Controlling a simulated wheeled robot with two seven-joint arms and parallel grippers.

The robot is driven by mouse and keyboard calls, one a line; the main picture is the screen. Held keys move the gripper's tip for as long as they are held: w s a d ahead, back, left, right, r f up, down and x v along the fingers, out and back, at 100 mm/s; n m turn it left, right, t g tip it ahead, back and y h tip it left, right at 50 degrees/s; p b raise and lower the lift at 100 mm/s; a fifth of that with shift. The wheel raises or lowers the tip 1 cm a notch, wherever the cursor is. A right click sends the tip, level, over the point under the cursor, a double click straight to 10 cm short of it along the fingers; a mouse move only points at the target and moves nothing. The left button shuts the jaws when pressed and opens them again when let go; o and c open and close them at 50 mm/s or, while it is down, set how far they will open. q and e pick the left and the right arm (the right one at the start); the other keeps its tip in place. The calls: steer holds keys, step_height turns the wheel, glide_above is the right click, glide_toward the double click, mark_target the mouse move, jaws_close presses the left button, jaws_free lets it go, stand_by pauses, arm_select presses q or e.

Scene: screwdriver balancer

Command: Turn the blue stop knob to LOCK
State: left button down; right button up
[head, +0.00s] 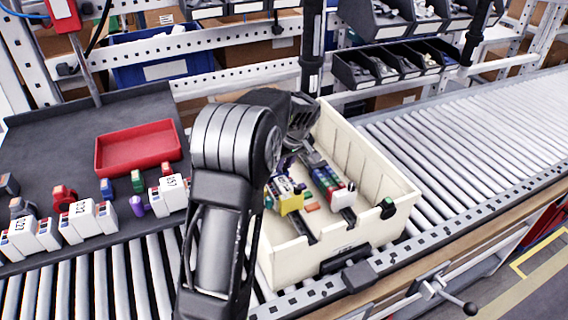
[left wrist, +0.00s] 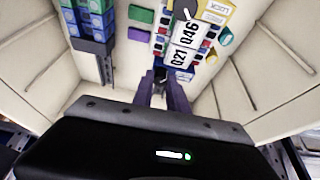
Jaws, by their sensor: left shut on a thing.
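My left gripper (head: 287,162) reaches down into the cream crate (head: 388,172). In the left wrist view its purple fingers (left wrist: 161,92) are close together on a small dark part, mostly hidden between them. A yellow block (head: 290,202) stands in the crate by the fingers. In the left wrist view the yellow block (left wrist: 217,10) is at the top and carries upside-down lettering, too small to read surely. I cannot pick out the blue stop knob with certainty. My right gripper is not in view.
A row of colored modules (head: 326,182) lies beside the yellow block. The crate stands on a roller conveyor (head: 470,130). A red tray (head: 138,148) and several loose modules (head: 88,218) lie on the dark mat at left. The crate walls stand close around my gripper.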

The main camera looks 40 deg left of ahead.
arm_select(q)
steer(key=c, duration=1.3)
jaws_free()
steer(key=shift+r, duration=0.1)
steer(key=shift+d+r, duration=0.1)
steer(key=shift+r, duration=0.1)
steer(key=p+v, duration=0.2)
steer(key=v, duration=0.2)
steer(key=shift+p, duration=0.3)
steer(key=s+d+b, duration=0.2)
steer(key=s+d, duration=0.3)
steer(key=d, duration=0.6)
steer(key=shift+s+r, duration=0.15)
steer(key=shift+s, duration=0.15)
